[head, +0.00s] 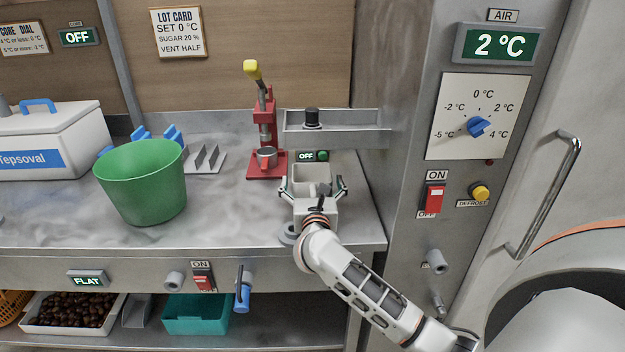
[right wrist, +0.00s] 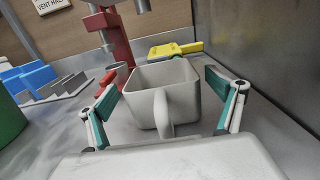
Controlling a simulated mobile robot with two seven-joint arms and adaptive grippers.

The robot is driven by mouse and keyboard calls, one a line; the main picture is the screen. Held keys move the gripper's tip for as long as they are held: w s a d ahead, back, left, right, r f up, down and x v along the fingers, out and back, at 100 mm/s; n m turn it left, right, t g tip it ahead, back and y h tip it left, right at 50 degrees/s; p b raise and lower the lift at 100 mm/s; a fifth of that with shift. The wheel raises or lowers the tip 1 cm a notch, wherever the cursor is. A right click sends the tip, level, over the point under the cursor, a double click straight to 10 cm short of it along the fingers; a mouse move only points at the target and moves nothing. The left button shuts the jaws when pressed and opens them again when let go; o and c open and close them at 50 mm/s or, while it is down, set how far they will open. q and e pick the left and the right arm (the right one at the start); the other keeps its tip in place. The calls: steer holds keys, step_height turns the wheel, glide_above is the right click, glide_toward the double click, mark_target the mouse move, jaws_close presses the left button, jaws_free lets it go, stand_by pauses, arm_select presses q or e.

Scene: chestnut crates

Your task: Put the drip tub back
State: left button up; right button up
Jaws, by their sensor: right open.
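A light grey square tub with a handle, which I take to be the drip tub (head: 318,172), stands on the steel counter below a small grey ledge. It also shows upright in the right wrist view (right wrist: 150,80), its handle facing me, and it looks empty where I can see inside. My right gripper (head: 313,185) is open, with one finger on each side of the tub. In the right wrist view there are gaps between the fingers (right wrist: 165,98) and the tub walls. My left gripper is not in view.
A red press (head: 267,135) with a yellow-tipped lever stands just left of the tub. A green bucket (head: 145,185) is further left. The ledge (head: 355,135) overhangs behind the tub, and a steel cabinet wall (head: 405,120) rises on the right. A teal bin (head: 195,318) sits on the lower shelf.

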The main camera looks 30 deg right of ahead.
mark_target(313, 194)
steer(key=v, duration=0.9)
steer(key=shift+s+a, duration=0.2)
steer(key=shift+s, duration=0.05)
steer(key=shift+s+a, duration=0.25)
steer(key=shift+s, duration=0.1)
steer(key=shift+r, duration=0.15)
